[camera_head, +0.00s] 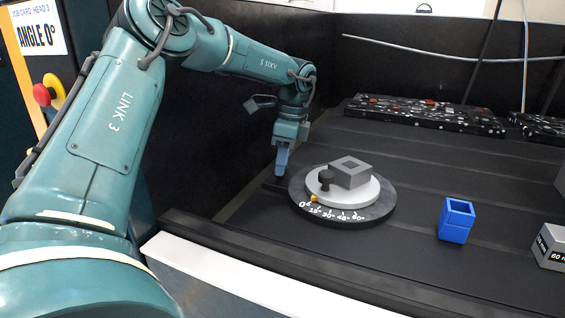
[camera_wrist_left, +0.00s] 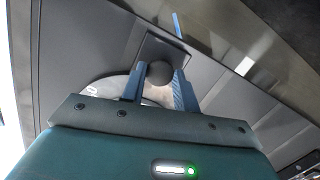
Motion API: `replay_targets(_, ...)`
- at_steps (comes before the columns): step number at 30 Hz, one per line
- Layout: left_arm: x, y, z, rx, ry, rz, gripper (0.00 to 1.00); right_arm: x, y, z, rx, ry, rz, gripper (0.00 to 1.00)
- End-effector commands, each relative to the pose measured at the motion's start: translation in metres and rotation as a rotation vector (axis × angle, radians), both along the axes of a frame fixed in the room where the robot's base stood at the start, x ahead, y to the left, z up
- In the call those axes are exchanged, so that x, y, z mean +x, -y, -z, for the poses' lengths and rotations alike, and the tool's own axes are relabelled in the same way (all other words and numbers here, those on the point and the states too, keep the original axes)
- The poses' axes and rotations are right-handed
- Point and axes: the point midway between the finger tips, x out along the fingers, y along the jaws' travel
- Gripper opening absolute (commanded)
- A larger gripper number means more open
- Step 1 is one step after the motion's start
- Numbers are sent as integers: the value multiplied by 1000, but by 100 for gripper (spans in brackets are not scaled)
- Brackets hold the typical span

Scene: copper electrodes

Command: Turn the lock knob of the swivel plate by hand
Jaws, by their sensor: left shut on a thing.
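The swivel plate (camera_head: 375,212) is a black round base with a white angle scale, and a light grey disc (camera_head: 368,197) lies on it. An orange mark (camera_head: 313,198) sits near the scale's 0. My left gripper (camera_head: 281,165) points down at the plate's left side, over a dark tab. In the left wrist view a dark round knob (camera_wrist_left: 159,72) is between the blue fingers of my left gripper (camera_wrist_left: 158,88), which are shut on it. In the head view the fingers hide this knob. My right gripper is not in view.
A dark post (camera_head: 326,180) and a grey square block (camera_head: 351,172) stand on the disc. A blue square holder (camera_head: 456,220) and a grey block (camera_head: 551,247) are to the right. Speckled black trays (camera_head: 425,112) lie at the back. A job card (camera_head: 38,30) reads "ANGLE 0°".

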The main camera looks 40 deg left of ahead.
Motion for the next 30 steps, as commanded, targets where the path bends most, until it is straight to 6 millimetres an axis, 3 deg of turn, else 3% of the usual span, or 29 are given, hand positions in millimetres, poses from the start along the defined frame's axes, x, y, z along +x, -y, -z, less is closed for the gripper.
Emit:
replay_targets(4, 0, 0, 0, 0, -1, -2, 14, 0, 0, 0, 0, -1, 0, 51)
replay_targets(5, 0, 0, 0, 0, 0, -3, 33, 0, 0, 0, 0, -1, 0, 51)
replay_targets(10, 0, 0, 0, -1, -1, -4, 46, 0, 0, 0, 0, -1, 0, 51)
replay_targets(18, 0, 0, -2, -1, -1, -5, 47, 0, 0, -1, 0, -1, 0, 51)
replay_targets(30, 0, 0, -21, -1, -1, -6, 47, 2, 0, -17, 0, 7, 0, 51)
